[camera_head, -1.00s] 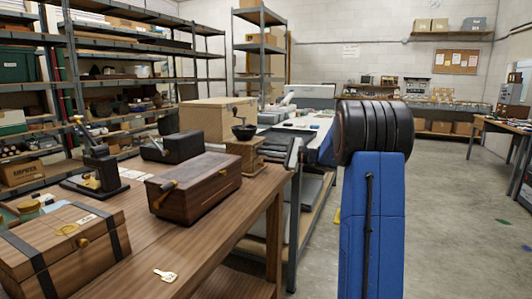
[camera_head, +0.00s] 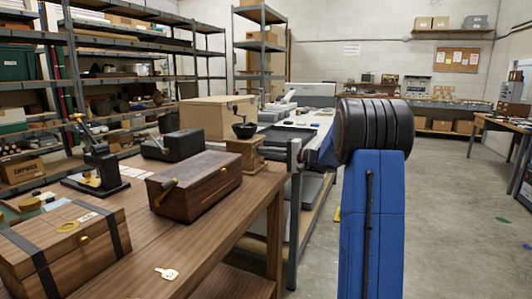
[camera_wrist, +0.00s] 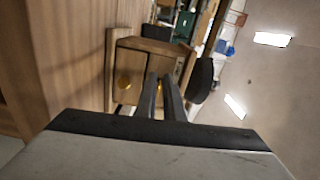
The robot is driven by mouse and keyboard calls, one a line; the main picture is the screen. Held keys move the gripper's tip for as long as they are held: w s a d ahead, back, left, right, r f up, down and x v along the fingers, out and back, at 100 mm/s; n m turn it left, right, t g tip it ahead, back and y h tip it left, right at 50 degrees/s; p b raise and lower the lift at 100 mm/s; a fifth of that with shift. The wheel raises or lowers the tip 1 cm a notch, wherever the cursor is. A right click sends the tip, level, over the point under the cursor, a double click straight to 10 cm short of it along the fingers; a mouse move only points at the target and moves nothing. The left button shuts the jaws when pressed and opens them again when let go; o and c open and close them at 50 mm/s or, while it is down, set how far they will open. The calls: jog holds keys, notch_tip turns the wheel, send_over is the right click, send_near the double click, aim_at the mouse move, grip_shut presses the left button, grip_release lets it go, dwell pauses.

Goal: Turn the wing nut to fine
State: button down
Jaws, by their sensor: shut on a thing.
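A wooden hand grinder (camera_head: 241,156) with a black bowl (camera_head: 245,131) and a crank stands at the far end of the wooden bench in the head view. In the wrist view its wooden body (camera_wrist: 147,68) lies turned sideways, with the dark bowl (camera_wrist: 201,80) at the right. A brass knob (camera_wrist: 125,83) shows on its front. My gripper (camera_wrist: 161,88) has its two dark fingers close together in front of the grinder. They are shut on the small brass wing nut (camera_wrist: 160,85), which is mostly hidden between them. The nut's angle and any markings cannot be read.
A dark wooden box (camera_head: 195,184) and a strapped chest (camera_head: 62,248) stand on the bench (camera_head: 128,274), left of the grinder. A pale tag (camera_head: 167,274) lies near its front edge. Shelves (camera_head: 147,28) line the back left.

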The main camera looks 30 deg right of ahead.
jog(key=n, duration=0.4)
jog(key=shift+w+d+f, duration=0.1)
jog(key=shift+d+f, duration=0.05)
jog(key=shift+f, duration=0.2)
jog(key=shift+d+f+n, duration=0.1)
jog(key=shift+f+n, duration=0.05)
jog(key=shift+n, duration=1.75)
jog(key=shift+w+n, duration=0.1)
jog(key=shift+n, duration=0.2)
jog(key=c, duration=2.2)
grip_release()
jog(key=shift+d, duration=0.1)
jog(key=v, duration=1.7)
jog(key=shift+d, duration=0.1)
jog(key=shift+s, duration=0.25)
